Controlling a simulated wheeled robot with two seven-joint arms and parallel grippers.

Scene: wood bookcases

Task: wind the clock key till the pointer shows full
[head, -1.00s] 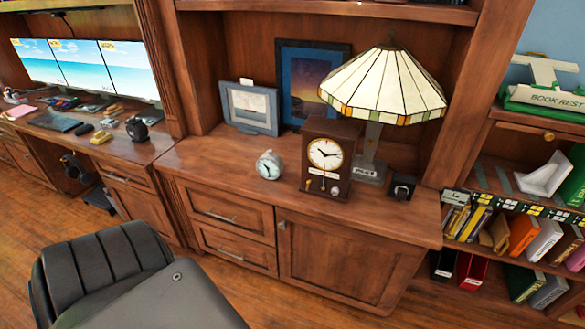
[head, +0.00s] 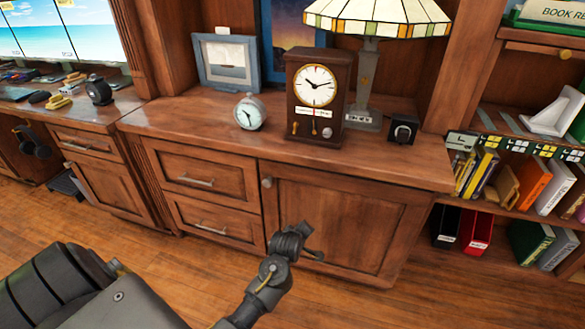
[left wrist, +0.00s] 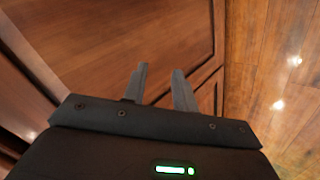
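The dark wooden clock (head: 301,112) stands upright on the cabinet top, with a round white dial (head: 314,86). Below the dial are a pale label strip, small gold parts and a silvery round knob (head: 327,132). I cannot tell which small part is the key, and the pointer's reading is too small to make out. My left gripper (head: 314,256) is in front of the cabinet door, well below the clock and not touching it. In the left wrist view its two fingers (left wrist: 160,82) are apart with nothing between them. My right gripper is not in view.
A round silver alarm clock (head: 249,113) stands left of the wooden clock. A lamp (head: 366,75) stands behind it and a small black box (head: 402,129) to its right. The cabinet's top edge (head: 360,166) lies between my gripper and the clock. The front strip of the top is clear.

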